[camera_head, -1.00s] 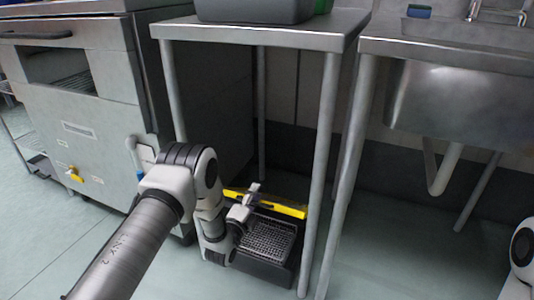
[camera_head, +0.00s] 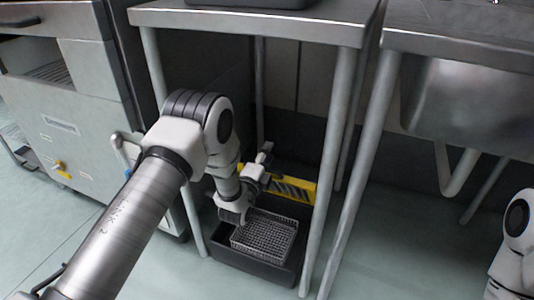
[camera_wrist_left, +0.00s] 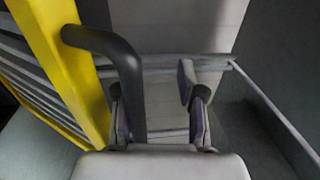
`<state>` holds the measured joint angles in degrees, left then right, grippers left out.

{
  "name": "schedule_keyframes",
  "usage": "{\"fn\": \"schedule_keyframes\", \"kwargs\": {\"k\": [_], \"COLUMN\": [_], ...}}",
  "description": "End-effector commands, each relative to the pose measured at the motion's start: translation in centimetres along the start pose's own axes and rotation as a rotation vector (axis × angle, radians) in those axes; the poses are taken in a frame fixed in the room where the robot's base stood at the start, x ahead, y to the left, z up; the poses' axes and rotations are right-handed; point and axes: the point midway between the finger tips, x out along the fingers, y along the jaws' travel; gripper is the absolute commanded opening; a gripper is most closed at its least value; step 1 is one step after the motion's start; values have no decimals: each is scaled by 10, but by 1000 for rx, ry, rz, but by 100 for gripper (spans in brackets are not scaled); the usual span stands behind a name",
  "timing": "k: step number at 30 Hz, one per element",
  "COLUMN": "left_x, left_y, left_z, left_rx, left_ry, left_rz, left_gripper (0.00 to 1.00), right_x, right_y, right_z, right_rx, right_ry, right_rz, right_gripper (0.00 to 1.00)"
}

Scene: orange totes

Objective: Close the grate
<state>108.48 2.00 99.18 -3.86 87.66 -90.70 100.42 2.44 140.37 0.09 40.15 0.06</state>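The grate (camera_head: 299,187) has a yellow frame with dark bars. It stands tilted up at the back of a black floor bin (camera_head: 262,268) under the steel table. In the left wrist view its yellow frame (camera_wrist_left: 66,62) and barred face fill the left side. Its black curved handle (camera_wrist_left: 128,62) reaches down between my left gripper's fingers, nearer the left one. My left gripper (camera_head: 268,163) is at the grate's upper left part; in the wrist view its fingers (camera_wrist_left: 162,118) are apart. Firm contact with the handle cannot be told. My right gripper is out of view.
A wire basket (camera_head: 265,236) sits in the bin. Steel table legs (camera_head: 325,170) stand close on both sides. A metal appliance (camera_head: 75,120) is at left, a sink (camera_head: 465,110) at right. Open floor (camera_head: 400,250) lies to the right.

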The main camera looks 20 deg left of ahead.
Motion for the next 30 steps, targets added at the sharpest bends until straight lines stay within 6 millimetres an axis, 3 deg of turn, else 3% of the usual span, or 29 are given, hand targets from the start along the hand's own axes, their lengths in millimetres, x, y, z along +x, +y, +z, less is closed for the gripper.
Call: {"fn": "schedule_keyframes", "kwargs": {"k": [30], "left_x": [-80], "left_y": [20], "left_z": [0], "left_rx": [0], "left_ry": [1], "left_rz": [3], "left_gripper": [37], "right_x": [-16], "right_y": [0], "right_z": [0], "right_rx": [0], "right_ry": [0], "right_rz": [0], "right_gripper": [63]}}
